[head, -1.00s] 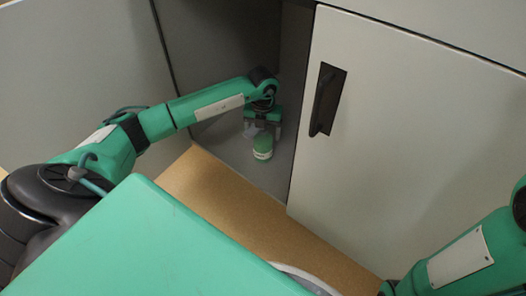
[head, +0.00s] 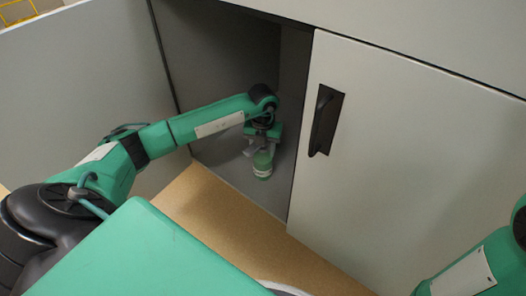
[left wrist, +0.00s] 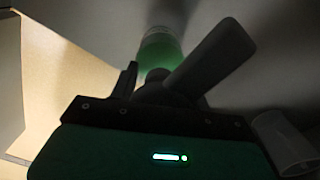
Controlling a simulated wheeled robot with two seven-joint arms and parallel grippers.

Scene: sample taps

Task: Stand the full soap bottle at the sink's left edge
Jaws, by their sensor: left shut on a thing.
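A green soap bottle (head: 262,167) with a pale band is inside the open cabinet, low over its grey floor. My left gripper (head: 261,150) reaches in from the left and is shut on the bottle's upper part. In the left wrist view the green bottle (left wrist: 160,48) shows beyond the dark fingers (left wrist: 152,76), which hide part of it. I cannot tell whether the bottle touches the floor or how full it is. My right arm shows at the lower right, but its gripper is out of view. No sink is in view.
A closed pale cabinet door (head: 400,150) with a black handle (head: 325,121) stands right of the opening. An opened door panel (head: 80,90) stands at the left. Tan floor (head: 230,225) lies in front. A pale cylindrical thing (left wrist: 283,140) shows in the left wrist view.

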